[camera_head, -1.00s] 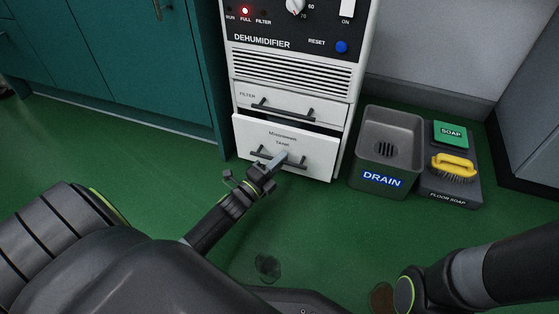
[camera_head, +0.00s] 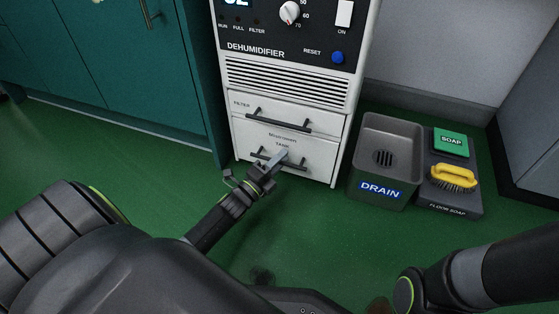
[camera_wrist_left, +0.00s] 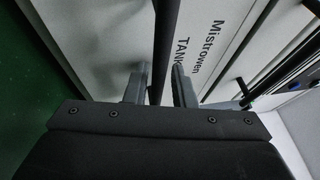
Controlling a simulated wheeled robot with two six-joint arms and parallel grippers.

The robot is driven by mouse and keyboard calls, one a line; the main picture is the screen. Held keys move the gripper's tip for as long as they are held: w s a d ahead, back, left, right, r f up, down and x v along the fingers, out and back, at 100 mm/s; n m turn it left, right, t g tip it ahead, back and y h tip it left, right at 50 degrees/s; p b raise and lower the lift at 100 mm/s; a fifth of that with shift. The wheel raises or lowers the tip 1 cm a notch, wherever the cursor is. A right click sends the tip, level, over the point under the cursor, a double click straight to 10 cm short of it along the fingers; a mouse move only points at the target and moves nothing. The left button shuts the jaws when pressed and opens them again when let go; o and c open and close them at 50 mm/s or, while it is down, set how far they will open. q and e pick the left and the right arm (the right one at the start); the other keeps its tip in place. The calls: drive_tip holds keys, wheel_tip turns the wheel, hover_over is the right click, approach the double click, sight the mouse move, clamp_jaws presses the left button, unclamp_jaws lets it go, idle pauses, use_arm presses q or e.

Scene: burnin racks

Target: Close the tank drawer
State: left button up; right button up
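The tank drawer (camera_head: 305,153) is the white bottom drawer of the dehumidifier (camera_head: 290,60). Its front looks flush with the cabinet, level with the filter drawer above. In the left wrist view its front (camera_wrist_left: 215,20) carries the word TANK. My left gripper (camera_head: 281,158) is at the tank drawer's dark bar handle (camera_head: 300,167). In the left wrist view the fingers of my left gripper (camera_wrist_left: 158,85) stand apart on either side of the handle bar (camera_wrist_left: 163,40), with gaps showing. My right arm is at the lower right, but its gripper is out of view.
The filter drawer (camera_head: 325,107) is shut above. A grey drain basin (camera_head: 365,140) stands on the floor to the right, with a floor-soap tray (camera_head: 465,200) holding a yellow brush (camera_head: 453,177). A teal cabinet (camera_head: 100,65) stands left. Green floor in front is mostly clear.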

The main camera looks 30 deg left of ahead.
use_arm(q)
drive_tip(key=shift+f, duration=0.2)
drive_tip(key=shift+s+f, duration=0.1)
drive_tip(key=shift+s, duration=0.2)
drive_tip(key=p+v, duration=0.2)
drive_tip(key=v, duration=0.3)
drive_tip(key=p+v, duration=0.2)
drive_tip(key=v, duration=0.3)
drive_tip(key=p+v, duration=0.2)
drive_tip(key=v, duration=0.3)
drive_tip(key=shift+s+a+r, duration=0.15)
drive_tip(key=shift+s+r, duration=0.1)
drive_tip(key=shift+r, duration=0.05)
drive_tip(key=shift+s+a+f+p, duration=0.2)
drive_tip(key=shift+s+p, duration=0.1)
drive_tip(key=shift+s, duration=0.35)
drive_tip(key=shift+d, duration=0.1)
